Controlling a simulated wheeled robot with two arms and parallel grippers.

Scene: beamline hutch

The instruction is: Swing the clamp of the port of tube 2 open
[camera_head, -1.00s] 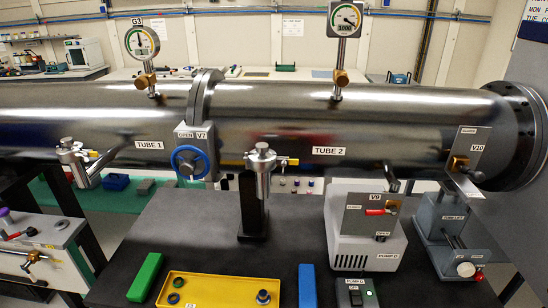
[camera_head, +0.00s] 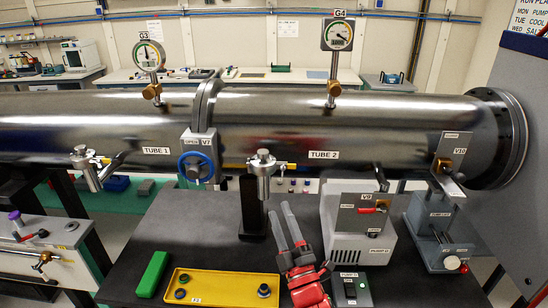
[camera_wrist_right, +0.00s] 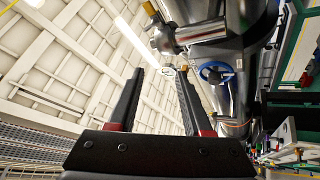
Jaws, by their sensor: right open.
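Tube 2 (camera_head: 360,120) is the long steel pipe on the right, labelled TUBE 2. Its port (camera_head: 263,180) hangs below the tube near the flange, left of the label. A round metal clamp (camera_head: 263,158) sits on top of the port, with a brass piece (camera_head: 285,166) at its right. My right gripper (camera_head: 281,211) is open and empty, its grey fingers pointing up, just below and right of the port and apart from it. In the right wrist view its two fingers (camera_wrist_right: 156,80) stand apart, with metal port hardware (camera_wrist_right: 200,32) beyond. My left gripper is not in view.
Blue-wheeled valve V7 (camera_head: 195,166) is left of the port. Pump box (camera_head: 350,235) with V9 stands right of my gripper. A yellow tray (camera_head: 222,288) and green block (camera_head: 153,274) lie on the dark table. Tube 1's port (camera_head: 88,168) is farther left.

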